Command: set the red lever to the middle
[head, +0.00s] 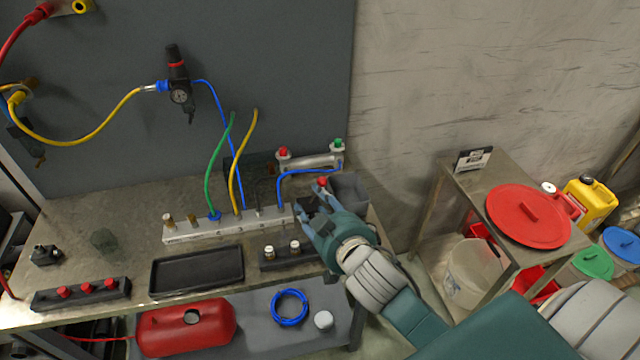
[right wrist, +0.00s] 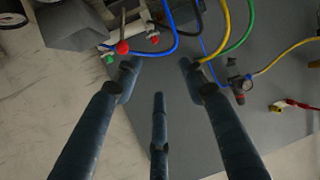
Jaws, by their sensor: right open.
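The red lever's round red knob (head: 322,181) shows just beyond my right gripper (head: 311,205), near the right end of the bench. In the right wrist view the red knob (right wrist: 122,47) sits on a thin metal rod, beside the tip of the left finger and outside the space between the fingers. My right gripper (right wrist: 158,75) is open with its fingers spread and nothing between them. I cannot tell whether it touches the knob. The lever's base is mostly hidden by the gripper in the head view. My left gripper is not in view.
A metal manifold (head: 232,223) with blue, green and yellow hoses stands left of the gripper. A cylinder (head: 312,162) with red and green fittings lies behind the lever. A grey bin (head: 350,190) is close on the right. A black tray (head: 197,271) lies in front.

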